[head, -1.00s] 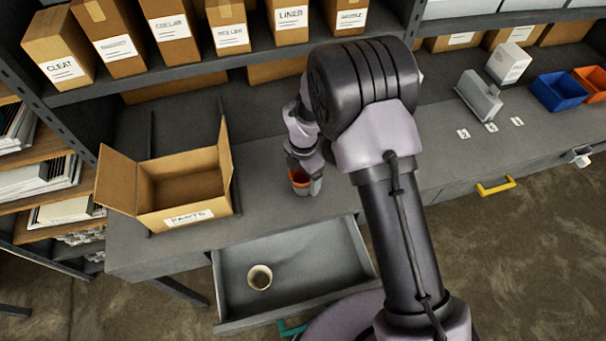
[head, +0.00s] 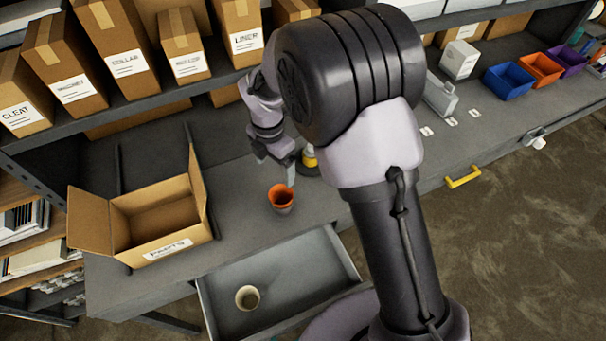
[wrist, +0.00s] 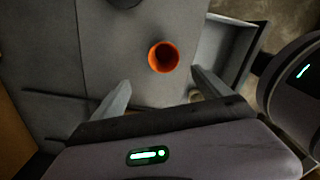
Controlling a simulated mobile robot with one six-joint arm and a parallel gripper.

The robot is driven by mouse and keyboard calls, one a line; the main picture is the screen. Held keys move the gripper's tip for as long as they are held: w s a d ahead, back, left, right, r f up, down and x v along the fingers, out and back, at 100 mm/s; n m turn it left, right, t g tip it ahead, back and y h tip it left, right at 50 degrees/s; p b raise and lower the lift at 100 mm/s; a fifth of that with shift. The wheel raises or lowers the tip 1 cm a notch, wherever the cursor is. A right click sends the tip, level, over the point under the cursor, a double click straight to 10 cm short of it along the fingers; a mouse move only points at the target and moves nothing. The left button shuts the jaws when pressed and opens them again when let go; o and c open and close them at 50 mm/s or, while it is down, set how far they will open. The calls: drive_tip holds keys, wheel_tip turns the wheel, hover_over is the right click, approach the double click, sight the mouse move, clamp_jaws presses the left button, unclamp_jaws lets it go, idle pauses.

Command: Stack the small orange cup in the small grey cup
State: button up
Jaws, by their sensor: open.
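The small orange cup (head: 281,194) stands upright on the workbench, just behind the open drawer. Grey shows below its orange upper part, so it appears to sit inside the small grey cup (head: 283,209). In the wrist view the orange cup (wrist: 163,57) shows its open rim and empty inside; the grey cup cannot be made out there. My gripper (wrist: 158,88) is open and empty, with its fingers apart and the orange cup beyond them, clear of both. In the head view my gripper (head: 288,174) is behind and above the cups.
An open cardboard parts box (head: 162,218) stands left on the bench. The drawer (head: 318,268) is pulled out and holds a cream cup (head: 247,298). A yellow-and-grey object (head: 309,158) stands behind my gripper. Blue (head: 515,82) and orange (head: 541,69) bins are at right.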

drive_tip(key=s+d+r+m+t+y, duration=0.1)
drive_tip(key=s+d+r+m+t, duration=0.1)
drive_tip(key=s+d+r+m, duration=0.6)
drive_tip(key=s+d+r+m+t+y, duration=0.1)
drive_tip(key=s+d+r+m, duration=0.1)
drive_tip(key=d+r+m, duration=0.75)
drive_tip(key=s+d+r+m+t, duration=0.1)
drive_tip(key=s+r+m, duration=0.4)
drive_tip(key=s+m, duration=0.6)
drive_tip(key=m+t, duration=0.1)
drive_tip(key=m, duration=0.2)
drive_tip(key=shift+d+r+t, duration=0.15)
drive_tip(key=shift+r+t, duration=0.15)
drive_tip(key=shift+t, duration=0.1)
drive_tip(key=shift+s+m, duration=0.1)
drive_tip(key=shift+m, duration=0.15)
